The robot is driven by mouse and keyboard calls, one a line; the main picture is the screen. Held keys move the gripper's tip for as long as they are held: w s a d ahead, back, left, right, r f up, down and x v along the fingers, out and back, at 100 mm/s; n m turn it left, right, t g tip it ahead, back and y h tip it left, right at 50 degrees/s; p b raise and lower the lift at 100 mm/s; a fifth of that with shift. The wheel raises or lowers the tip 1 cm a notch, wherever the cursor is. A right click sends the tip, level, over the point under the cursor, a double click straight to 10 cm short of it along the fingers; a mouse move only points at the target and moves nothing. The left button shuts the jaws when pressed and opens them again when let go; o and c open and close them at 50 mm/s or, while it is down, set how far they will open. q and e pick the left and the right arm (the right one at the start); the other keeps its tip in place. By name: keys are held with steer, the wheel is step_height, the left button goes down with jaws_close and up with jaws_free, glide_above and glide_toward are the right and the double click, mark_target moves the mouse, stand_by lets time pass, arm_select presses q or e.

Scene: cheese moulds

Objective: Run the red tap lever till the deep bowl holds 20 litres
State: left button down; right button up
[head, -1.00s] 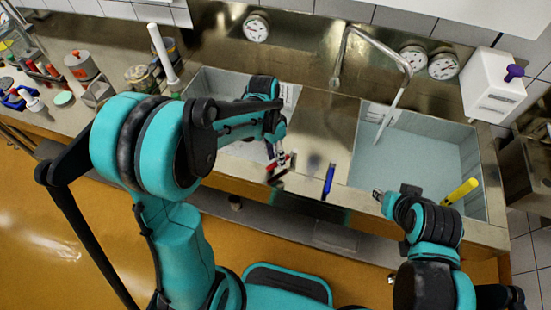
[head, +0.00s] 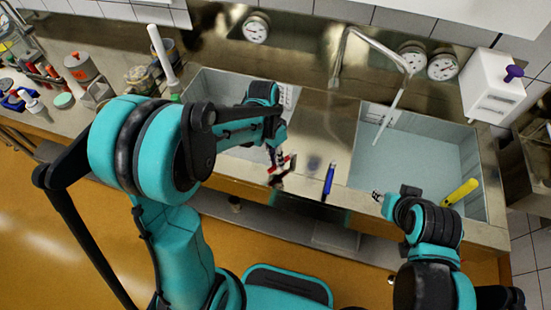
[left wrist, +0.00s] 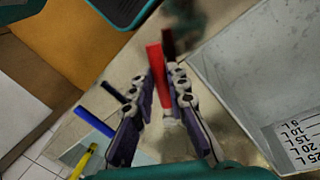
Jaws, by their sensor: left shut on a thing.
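The red tap lever (head: 284,163) is at the front edge of the steel counter, in front of the left basin. My left gripper (head: 277,160) is shut on it. In the left wrist view the red lever (left wrist: 158,78) stands between the two fingers of the left gripper (left wrist: 163,88). The left basin (left wrist: 235,75) has a litre scale (left wrist: 302,142) on its wall. The right basin (head: 430,150) holds pale grey-blue liquid under a bent spout (head: 402,85); I cannot read its level. My right gripper (head: 378,196) is at that basin's front rim, its fingers too small to judge.
A blue lever (head: 328,180) stands right of the red one, and a yellow handle (head: 461,192) lies at the right basin's front right. Several gauges (head: 256,29) hang on the back wall. A white box (head: 492,85) with a purple knob is at right. Jars and tools crowd the left counter.

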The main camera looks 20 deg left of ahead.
arm_select(q)
steer(key=d+n, duration=0.1)
steer(key=s+d+n, duration=0.1)
steer(key=n, duration=0.1)
steer(key=shift+n+t, duration=0.3)
steer(key=shift+s+d+n+t, duration=0.15)
steer(key=shift+d+n, duration=0.3)
steer(key=shift+n, duration=0.3)
steer(key=shift+s+d+n+t, duration=0.15)
steer(key=shift+d+n, duration=0.3)
steer(key=shift+n, duration=0.3)
steer(key=c, duration=1.5)
jaws_free()
steer(key=r, duration=0.4)
steer(key=a+r, duration=0.1)
steer(key=r, duration=0.3)
steer(key=a+r, duration=0.1)
steer(key=r, duration=0.2)
steer(key=shift+w+a+r, duration=0.1)
steer(key=shift+a+r, duration=0.05)
steer(key=shift+r, duration=0.25)
